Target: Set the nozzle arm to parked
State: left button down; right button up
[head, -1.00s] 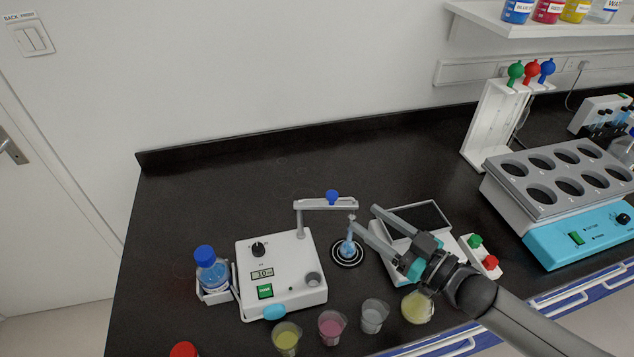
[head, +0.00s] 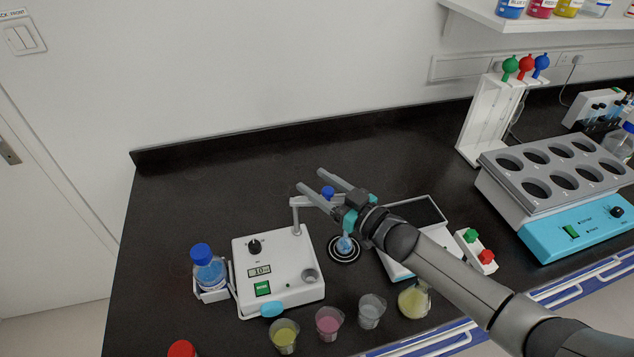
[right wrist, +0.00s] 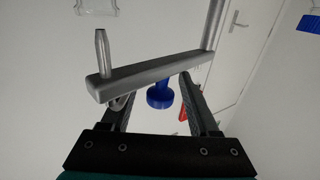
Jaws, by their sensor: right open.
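The nozzle arm (head: 303,201) is a grey bar on a post of the white dispenser (head: 275,290). It reaches right from the post and carries a blue knob (head: 328,192). My right gripper (head: 311,179) is open at the bar, partly covering it. In the right wrist view the nozzle arm (right wrist: 150,76) crosses in front of the fingers, and the blue knob (right wrist: 160,96) shows between the two open fingers of the right gripper (right wrist: 152,90). I cannot tell whether they touch. The nozzle's outer end is hidden in the head view. My left gripper is not in view.
A flask with blue liquid (head: 345,244) stands on a round black pad, partly behind my gripper. Several cups, including a pink one (head: 329,323), line the front. A balance (head: 415,212) lies under my right arm. The counter behind the dispenser (head: 220,205) is clear.

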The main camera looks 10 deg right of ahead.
jog(key=shift+w+a, duration=0.15)
jog(key=shift+w, duration=0.05)
grip_shut()
dwell(0.5)
dwell(0.9)
